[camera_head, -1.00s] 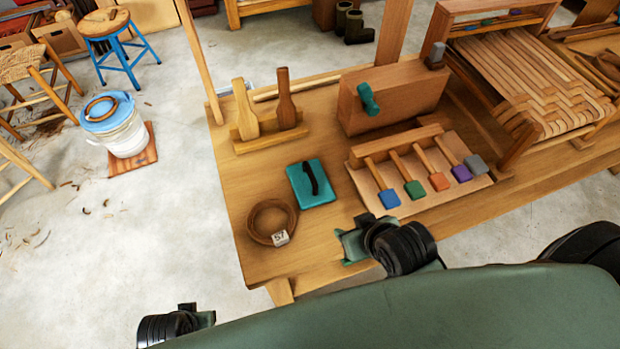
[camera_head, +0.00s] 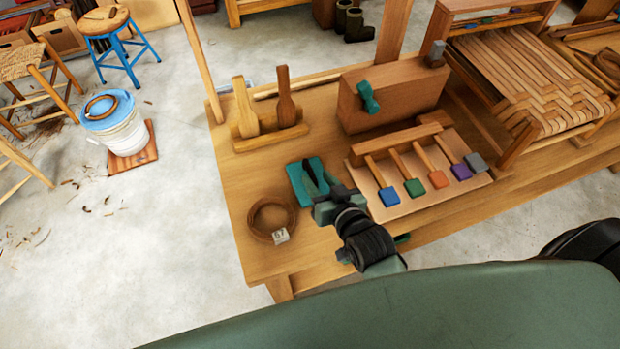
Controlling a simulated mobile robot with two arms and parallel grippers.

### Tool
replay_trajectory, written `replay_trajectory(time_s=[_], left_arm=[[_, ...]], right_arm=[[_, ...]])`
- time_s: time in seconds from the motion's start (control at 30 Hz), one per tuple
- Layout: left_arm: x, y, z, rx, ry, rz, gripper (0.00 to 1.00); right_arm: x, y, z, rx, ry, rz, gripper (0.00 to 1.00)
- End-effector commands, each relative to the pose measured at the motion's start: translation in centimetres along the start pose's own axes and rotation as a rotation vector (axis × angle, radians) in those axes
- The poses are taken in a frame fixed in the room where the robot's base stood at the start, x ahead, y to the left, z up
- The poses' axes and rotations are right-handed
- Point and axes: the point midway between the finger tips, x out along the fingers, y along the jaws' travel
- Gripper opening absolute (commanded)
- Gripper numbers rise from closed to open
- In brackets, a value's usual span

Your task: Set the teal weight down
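The teal weight (camera_head: 300,186) is a flat square block with a dark strap-like handle, lying on the wooden bench left of the mallet rack. My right gripper (camera_head: 322,192) reaches in from the lower right and is over the weight's right side, by the handle. It hides the weight's lower right part. Its fingers blend with the dark handle, so I cannot tell whether they are closed on it. My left gripper is not in view.
A brown coil (camera_head: 270,216) with a white numbered tag (camera_head: 281,236) lies left of my gripper. A tray (camera_head: 425,203) of colour-tipped tools is close on the right. A wooden block (camera_head: 395,98) and a paddle stand (camera_head: 270,140) stand behind. Bare bench top (camera_head: 238,180) lies at left.

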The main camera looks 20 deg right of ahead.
Motion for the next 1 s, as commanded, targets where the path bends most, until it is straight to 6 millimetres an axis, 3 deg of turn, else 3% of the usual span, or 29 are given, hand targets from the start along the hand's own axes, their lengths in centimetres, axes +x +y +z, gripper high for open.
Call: replay_trajectory(time_s=[0.4,0.67,0.8,1.0], left_arm=[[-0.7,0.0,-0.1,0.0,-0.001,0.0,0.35],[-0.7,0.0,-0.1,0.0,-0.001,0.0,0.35],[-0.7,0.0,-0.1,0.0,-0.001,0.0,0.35],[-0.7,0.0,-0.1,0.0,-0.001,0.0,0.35]], right_arm=[[5.4,-0.1,0.1,0.0,-0.001,0.0,0.39],[5.7,-0.1,0.2,0.0,-0.002,0.001,0.39],[5.7,-0.1,0.2,0.0,-0.002,0.001,0.03],[5.6,-0.1,0.2,0.0,-0.002,0.001,0.0]])
